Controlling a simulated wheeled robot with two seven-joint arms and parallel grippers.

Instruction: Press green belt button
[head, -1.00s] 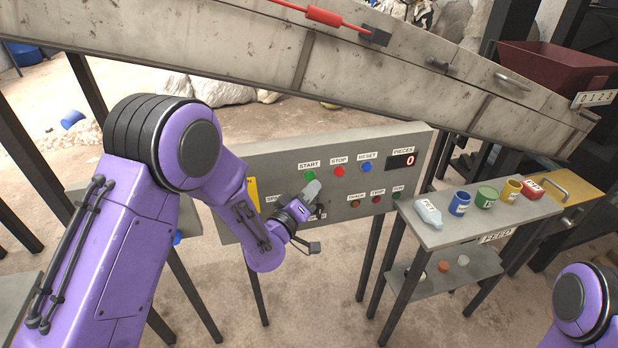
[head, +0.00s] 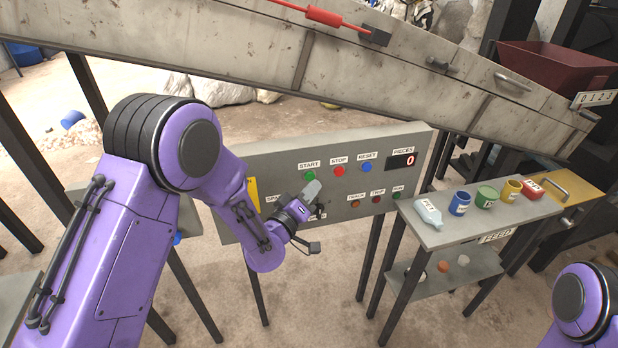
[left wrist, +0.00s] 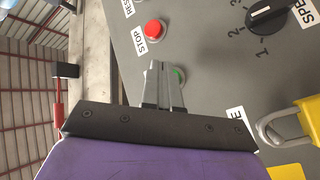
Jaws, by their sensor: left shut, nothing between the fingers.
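The green button (head: 309,176) sits under a START label on the grey control panel (head: 260,165). In the left wrist view the green button (left wrist: 179,76) is mostly hidden behind my fingers. My left gripper (head: 312,188) is shut and empty, with its fingertips just below the button in the head view. In the left wrist view the shut fingers (left wrist: 162,68) point at the panel beside the button. I cannot tell whether they touch it. My right gripper is out of view; only part of my right arm shows at the lower right.
A red STOP button (head: 339,171) and a blue RESET button (head: 366,167) lie right of the green one. The display (head: 402,161) reads 0. A yellow padlock (left wrist: 290,122) and a black dial (left wrist: 272,15) are close by. A feed table (head: 440,238) with several containers stands right.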

